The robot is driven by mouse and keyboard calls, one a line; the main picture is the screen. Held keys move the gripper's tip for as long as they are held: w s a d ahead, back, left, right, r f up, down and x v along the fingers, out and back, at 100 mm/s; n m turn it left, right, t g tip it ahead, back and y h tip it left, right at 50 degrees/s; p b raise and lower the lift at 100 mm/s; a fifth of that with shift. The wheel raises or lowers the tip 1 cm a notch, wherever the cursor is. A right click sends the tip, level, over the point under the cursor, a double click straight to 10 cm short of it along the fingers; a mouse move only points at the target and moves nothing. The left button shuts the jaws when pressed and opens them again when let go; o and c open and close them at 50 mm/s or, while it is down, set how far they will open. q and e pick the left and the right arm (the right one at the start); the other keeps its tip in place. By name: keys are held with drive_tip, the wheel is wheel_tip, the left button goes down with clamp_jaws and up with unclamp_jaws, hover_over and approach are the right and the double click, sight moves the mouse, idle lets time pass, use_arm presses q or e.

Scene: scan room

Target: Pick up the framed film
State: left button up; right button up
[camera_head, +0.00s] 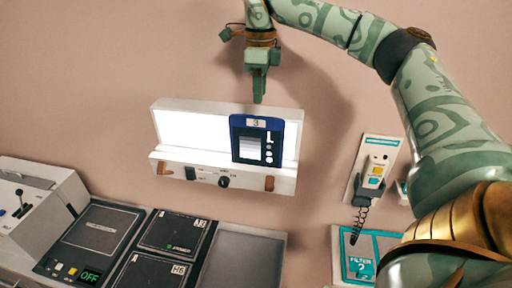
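The framed film (240,147) is a dark film in a blue frame with a label "3" at the top. It leans upright against the lit white panel of a light box (178,132) on the wall, resting on its lower ledge. My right gripper (258,99) points down just above the top edge of the film, with a small visible gap. Its fingers overlap in this view, so their opening cannot be told. My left gripper is not in view.
The light box ledge has knobs and brown clips (269,183). A handset (376,170) with a coiled cord hangs at right above a teal "FILTER ?" panel (357,264). Below left are a console (30,215) with a lever and dark plates (172,233) on a counter.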

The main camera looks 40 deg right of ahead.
sight(256, 124)
drive_tip(key=f, duration=0.9)
drive_tip(key=shift+w+a+f, duration=0.15)
drive_tip(key=shift+a+f, duration=0.2)
drive_tip(key=shift+a, duration=0.05)
drive_tip(key=shift+w+f, duration=0.15)
drive_tip(key=shift+f, duration=0.1)
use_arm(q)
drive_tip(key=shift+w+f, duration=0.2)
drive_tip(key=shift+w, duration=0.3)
use_arm(e)
clamp_jaws()
